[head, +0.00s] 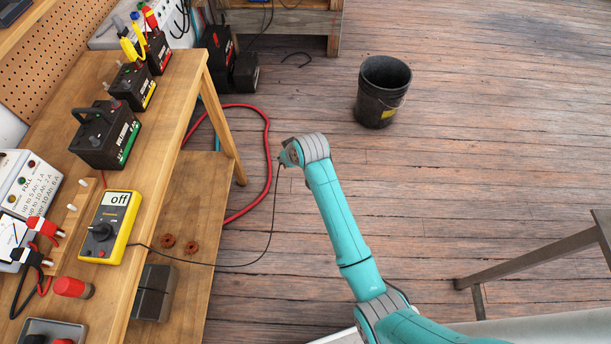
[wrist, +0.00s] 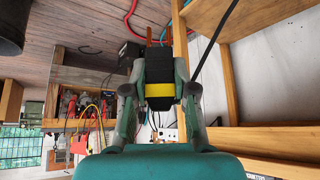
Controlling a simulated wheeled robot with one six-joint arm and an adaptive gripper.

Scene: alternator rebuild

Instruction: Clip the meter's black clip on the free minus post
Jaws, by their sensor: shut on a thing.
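My gripper (wrist: 159,92) is shut on the meter's black clip (wrist: 159,68), a black body with a yellow band and copper-coloured jaws pointing away. In the head view the arm's end hangs over the floor right of the bench; the fingers and clip are hidden there. The yellow meter (head: 109,228) lies on the bench, its display reading "off". Its thin black lead (head: 237,265) runs off the bench up to my arm's end. Batteries with green (head: 105,135), yellow (head: 133,86) and red (head: 158,51) labels stand along the bench. I cannot tell which post is the free minus one.
A white charger (head: 25,185) with red and black clips stands at the left. A red cable (head: 267,150) loops over the floor beside the bench leg. A black bucket (head: 382,92) stands on the open floor. A trestle (head: 530,258) is at the right.

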